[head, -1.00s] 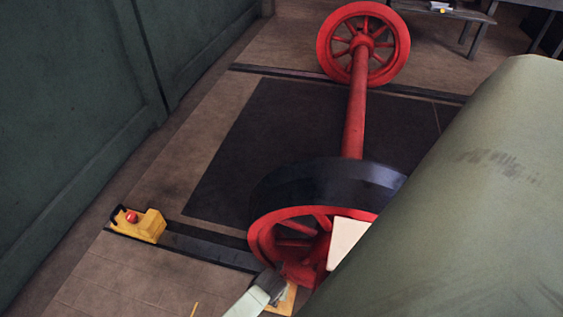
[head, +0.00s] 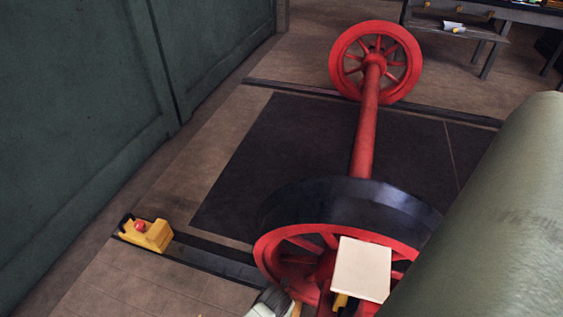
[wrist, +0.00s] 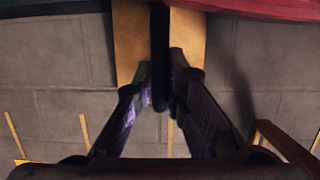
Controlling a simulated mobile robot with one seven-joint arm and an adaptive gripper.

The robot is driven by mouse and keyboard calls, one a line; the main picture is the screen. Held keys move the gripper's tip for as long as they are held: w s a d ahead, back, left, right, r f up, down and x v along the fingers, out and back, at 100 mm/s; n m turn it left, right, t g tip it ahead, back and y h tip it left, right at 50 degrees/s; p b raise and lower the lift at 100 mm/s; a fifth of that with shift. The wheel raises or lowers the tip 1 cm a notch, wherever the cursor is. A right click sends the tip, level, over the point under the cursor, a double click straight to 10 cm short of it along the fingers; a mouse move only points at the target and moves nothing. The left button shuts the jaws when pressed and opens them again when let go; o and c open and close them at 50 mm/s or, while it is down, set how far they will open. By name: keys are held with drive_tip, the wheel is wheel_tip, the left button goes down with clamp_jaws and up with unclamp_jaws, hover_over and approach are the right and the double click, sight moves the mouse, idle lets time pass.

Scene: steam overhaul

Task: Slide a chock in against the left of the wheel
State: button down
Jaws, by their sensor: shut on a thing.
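The near wheel (head: 262,249), red with spokes and a dark tread, stands on the near rail (head: 215,262). My gripper (head: 278,299) is low in the head view, in front of the wheel's lower left. In the wrist view my gripper (wrist: 160,85) is shut on the dark upright grip of a tan chock (wrist: 131,45). The chock's tan body shows on both sides of the grip. Its far end lies near the red wheel edge (wrist: 250,8) at the top; I cannot tell whether they touch. Most of the chock is hidden in the head view.
A yellow rail stop (head: 148,235) with a red knob sits on the rail's left end. A red axle (head: 366,130) leads to the far wheel (head: 336,72). A pale square plate (head: 362,268) covers part of the near wheel. A green wall (head: 80,120) stands left.

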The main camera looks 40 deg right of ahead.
drive_tip(key=shift+s, duration=0.1)
drive_tip(key=c, duration=1.5)
unclamp_jaws()
drive_tip(key=shift+c, duration=0.2)
drive_tip(key=o, duration=0.6)
drive_tip(key=p+v, duration=0.4)
drive_tip(key=p, duration=0.1)
drive_tip(key=shift+s+a+r, duration=0.1)
drive_tip(key=shift+a+r, duration=0.2)
drive_tip(key=shift+a, duration=0.1)
drive_tip(key=shift+s+a+p+v, duration=0.15)
drive_tip(key=shift+a+p+v, duration=0.05)
drive_tip(key=shift+p+v, duration=0.9)
drive_tip(key=shift+s+a+p+v, duration=0.1)
drive_tip(key=shift+a+p+v, duration=0.15)
drive_tip(key=shift+p+v, duration=0.85)
drive_tip(key=shift+r, duration=0.1)
